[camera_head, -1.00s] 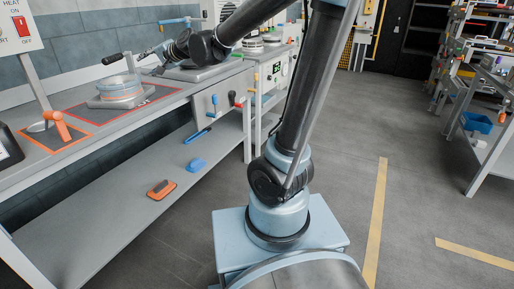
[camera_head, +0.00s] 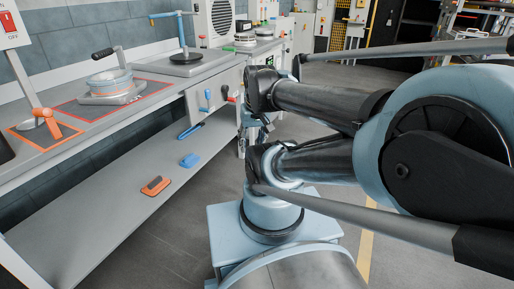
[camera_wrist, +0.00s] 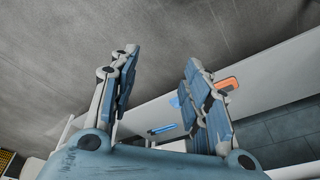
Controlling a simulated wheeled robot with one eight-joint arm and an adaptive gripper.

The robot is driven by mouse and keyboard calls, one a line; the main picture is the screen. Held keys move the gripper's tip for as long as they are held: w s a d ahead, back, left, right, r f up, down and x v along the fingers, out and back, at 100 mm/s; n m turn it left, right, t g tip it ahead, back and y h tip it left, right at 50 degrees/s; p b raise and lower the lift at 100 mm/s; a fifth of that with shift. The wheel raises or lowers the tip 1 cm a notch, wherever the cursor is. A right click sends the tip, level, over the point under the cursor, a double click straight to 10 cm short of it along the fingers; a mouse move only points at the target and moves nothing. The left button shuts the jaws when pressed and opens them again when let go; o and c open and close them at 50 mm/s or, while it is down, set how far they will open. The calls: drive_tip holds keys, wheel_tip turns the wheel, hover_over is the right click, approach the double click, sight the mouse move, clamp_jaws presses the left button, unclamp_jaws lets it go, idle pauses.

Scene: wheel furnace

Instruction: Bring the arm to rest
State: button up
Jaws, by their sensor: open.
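My arm is folded in the head view, its large elbow filling the right side and its forearm reaching back left. The wrist end hangs over the base, beside the bench's right end. My gripper (camera_wrist: 160,76) is open in the wrist view, its two padded fingers wide apart with nothing between them. In the head view the gripper is small and partly hidden by the arm, so its fingers cannot be made out clearly.
The workbench (camera_head: 60,160) stands left, carrying a round fixture (camera_head: 110,85) and a stand with a blue bar (camera_head: 181,35). Its lower shelf (camera_head: 110,215) holds an orange-handled block (camera_head: 156,186), a blue block (camera_head: 190,160) and a blue tool (camera_head: 191,130). Floor shows beyond my arm.

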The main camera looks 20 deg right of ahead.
drive_tip(key=shift+s+d+f+g, duration=0.15)
drive_tip(key=shift+s+d+f, duration=0.25)
drive_tip(key=shift+s, duration=0.2)
drive_tip(key=shift+s+d+f+g, duration=0.15)
drive_tip(key=shift+s+d+f, duration=0.1)
drive_tip(key=shift+s+d, duration=0.25)
drive_tip(key=shift+a, duration=0.15)
drive_tip(key=shift+w+f, duration=0.2)
drive_tip(key=shift+w, duration=0.25)
